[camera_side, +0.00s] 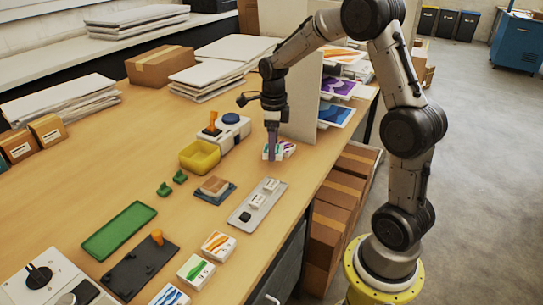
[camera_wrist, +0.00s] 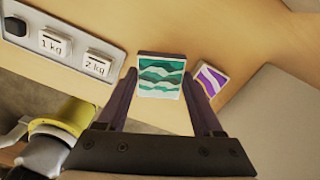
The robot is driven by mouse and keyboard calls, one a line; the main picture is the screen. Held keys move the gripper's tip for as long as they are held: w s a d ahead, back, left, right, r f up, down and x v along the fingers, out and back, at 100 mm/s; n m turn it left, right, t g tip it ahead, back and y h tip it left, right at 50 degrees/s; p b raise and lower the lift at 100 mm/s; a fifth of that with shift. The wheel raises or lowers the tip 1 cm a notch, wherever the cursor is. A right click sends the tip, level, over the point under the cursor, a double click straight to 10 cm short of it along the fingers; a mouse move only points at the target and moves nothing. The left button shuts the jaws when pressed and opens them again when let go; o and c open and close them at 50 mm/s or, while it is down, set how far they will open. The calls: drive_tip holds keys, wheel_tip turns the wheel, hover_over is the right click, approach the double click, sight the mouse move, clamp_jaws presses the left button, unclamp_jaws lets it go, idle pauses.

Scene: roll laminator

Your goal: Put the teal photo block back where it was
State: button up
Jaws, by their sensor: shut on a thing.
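The teal photo block (camera_wrist: 160,76), with white and green wavy bands, sits between the two fingers of my gripper (camera_wrist: 163,84) in the wrist view. My gripper is shut on it, one finger along each side. In the side view my gripper (camera_side: 271,152) points straight down, and the teal block (camera_side: 267,155) shows partly behind its fingers, at or close to the table top. I cannot tell whether it touches the table. A purple photo block (camera_wrist: 212,79) lies just to its right; it also shows in the side view (camera_side: 289,149).
A grey tray (camera_side: 240,226) with 1 kg and 2 kg weights lies in front. A yellow bin (camera_side: 199,156) and white device (camera_side: 232,132) stand left. An upright board (camera_side: 304,100) stands behind. Orange (camera_side: 218,244), green (camera_side: 195,271) and blue (camera_side: 170,297) picture blocks line the near edge.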

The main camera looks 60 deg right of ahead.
sight(272, 166)
drive_tip(key=shift+w+d+f, duration=0.1)
drive_tip(key=shift+w+f, duration=0.1)
drive_tip(key=shift+f, duration=0.8)
drive_tip(key=shift+w+d+f, duration=0.1)
drive_tip(key=shift+w+f, duration=0.05)
drive_tip(key=shift+f, duration=0.85)
drive_tip(key=shift+f, duration=0.15)
drive_tip(key=o, duration=1.2)
